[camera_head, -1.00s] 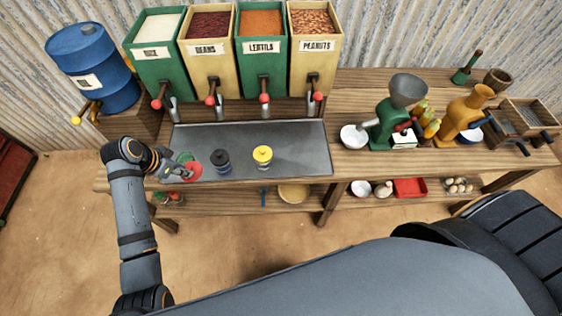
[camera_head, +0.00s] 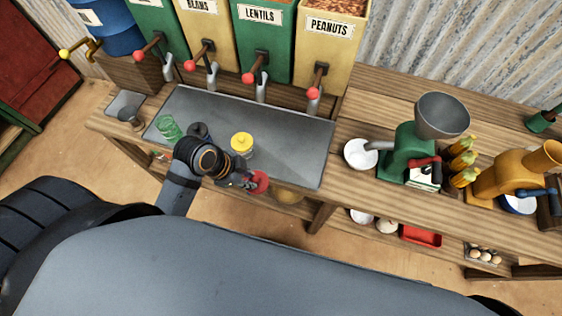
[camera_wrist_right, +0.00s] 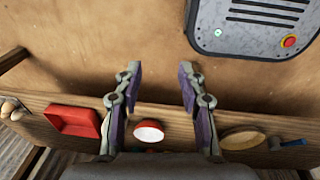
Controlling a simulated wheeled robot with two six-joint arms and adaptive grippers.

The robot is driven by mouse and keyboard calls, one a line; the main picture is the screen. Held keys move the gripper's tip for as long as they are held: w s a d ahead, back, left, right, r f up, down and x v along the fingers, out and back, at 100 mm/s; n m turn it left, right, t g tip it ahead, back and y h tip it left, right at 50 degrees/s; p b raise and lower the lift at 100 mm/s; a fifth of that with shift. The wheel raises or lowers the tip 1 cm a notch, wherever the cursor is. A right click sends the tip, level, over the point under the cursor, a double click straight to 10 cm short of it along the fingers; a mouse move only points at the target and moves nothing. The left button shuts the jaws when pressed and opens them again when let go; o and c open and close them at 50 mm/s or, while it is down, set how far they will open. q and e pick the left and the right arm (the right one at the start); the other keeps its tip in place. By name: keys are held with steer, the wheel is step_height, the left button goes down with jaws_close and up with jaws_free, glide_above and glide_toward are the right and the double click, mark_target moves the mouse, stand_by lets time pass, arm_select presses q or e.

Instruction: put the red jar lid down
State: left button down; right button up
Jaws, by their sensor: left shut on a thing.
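The red jar lid (camera_head: 260,181) is in the head view at the front edge of the grey metal tray (camera_head: 300,150). My left gripper (camera_head: 246,183) is shut on the lid; whether the lid touches anything below is not clear. A green-tinted glass jar (camera_head: 168,127) without a lid stands at the tray's left. A jar with a dark lid (camera_head: 198,130) is partly hidden behind my left arm. A jar with a yellow lid (camera_head: 242,142) stands just behind my left gripper. My right gripper (camera_wrist_right: 160,80) is open and empty in the right wrist view.
Dispensers with red-knobbed levers, such as the peanuts one (camera_head: 330,50), line the tray's back. A green grinder (camera_head: 408,155) and white bowl (camera_head: 361,154) stand to the right. The tray's right part is clear. A red tray (camera_wrist_right: 73,121) and shallow basket (camera_wrist_right: 243,138) sit on a shelf.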

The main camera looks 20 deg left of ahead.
arm_select(q)
steer(key=w+f+p, duration=0.1)
steer(key=w+f, duration=0.2)
steer(key=w, duration=0.1)
steer(key=w+d+f+p, duration=0.1)
steer(key=w+f, duration=0.1)
steer(key=w, duration=0.2)
steer(key=w+f, duration=0.3)
steer(key=w, duration=0.1)
steer(key=shift+w+d+f+p, duration=0.25)
steer(key=shift+d+f+p, duration=0.05)
steer(key=shift+d+p, duration=0.1)
steer(key=shift+w+f, duration=0.15)
steer(key=shift+f, duration=0.1)
step_height(320, 180, down, 3)
steer(key=shift+w+d+f, duration=0.1)
steer(key=shift+f, duration=0.1)
arm_select(e)
steer(key=r, duration=0.3)
steer(key=shift+w+d+r, duration=0.15)
steer(key=shift+w+d, duration=0.05)
steer(key=shift+w, duration=0.1)
arm_select(q)
steer(key=shift+f, duration=0.1)
steer(key=c, duration=1.2)
jaws_free()
arm_select(e)
steer(key=shift+d, duration=0.3)
